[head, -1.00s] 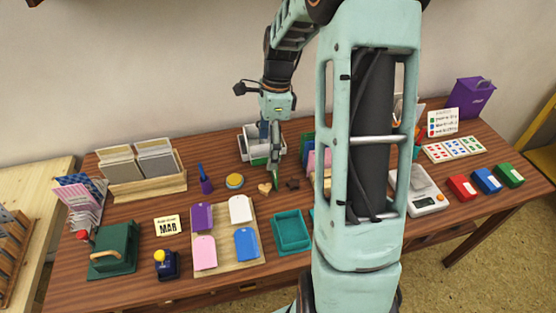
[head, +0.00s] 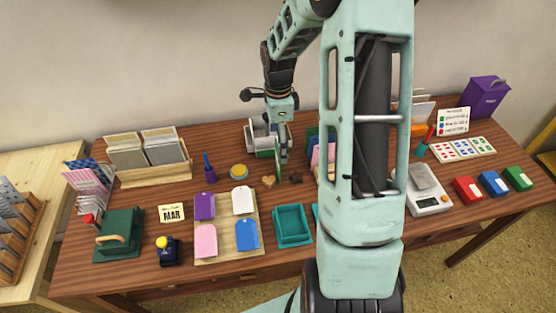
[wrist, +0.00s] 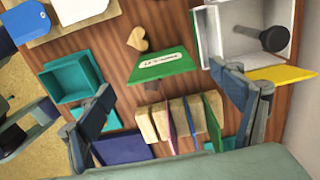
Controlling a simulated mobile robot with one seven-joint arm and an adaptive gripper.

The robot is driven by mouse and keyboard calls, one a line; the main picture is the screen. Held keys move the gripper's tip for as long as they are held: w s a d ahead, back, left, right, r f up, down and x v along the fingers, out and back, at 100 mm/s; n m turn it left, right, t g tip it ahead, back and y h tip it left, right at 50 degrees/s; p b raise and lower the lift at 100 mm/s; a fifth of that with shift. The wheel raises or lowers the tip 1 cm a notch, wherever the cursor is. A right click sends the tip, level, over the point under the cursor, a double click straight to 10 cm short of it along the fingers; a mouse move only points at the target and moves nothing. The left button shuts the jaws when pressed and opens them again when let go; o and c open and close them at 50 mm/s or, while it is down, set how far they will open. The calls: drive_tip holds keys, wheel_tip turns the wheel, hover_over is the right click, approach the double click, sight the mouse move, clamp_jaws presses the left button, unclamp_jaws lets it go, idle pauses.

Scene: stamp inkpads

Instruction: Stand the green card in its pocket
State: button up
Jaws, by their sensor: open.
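A green card (wrist: 162,66) with a pale label strip shows between and below my fingertips in the wrist view. Gaps show on both sides, so neither finger appears to touch it. It looks upright; I cannot tell what supports it. A thin green strip, likely this card (head: 279,147), shows beside my gripper (head: 284,158) in the head view. In the wrist view my gripper (wrist: 163,82) has its fingers wide apart. A wooden slotted rack (wrist: 146,124) holds pink, blue and green upright pieces close below. My arm hides much of the rack in the head view.
A wooden heart (wrist: 137,40) lies beyond the card. A teal tray (wrist: 72,80) is to the left, and a white box (wrist: 215,25) with a black-handled item is to the right. A yellow piece (wrist: 282,74) lies nearby. The tag board (head: 224,245) stands front left.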

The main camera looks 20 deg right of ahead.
drive_tip(key=shift+f, duration=1.55)
drive_tip(key=shift+c, duration=0.3)
drive_tip(key=c, duration=0.8)
drive_tip(key=shift+c, duration=0.3)
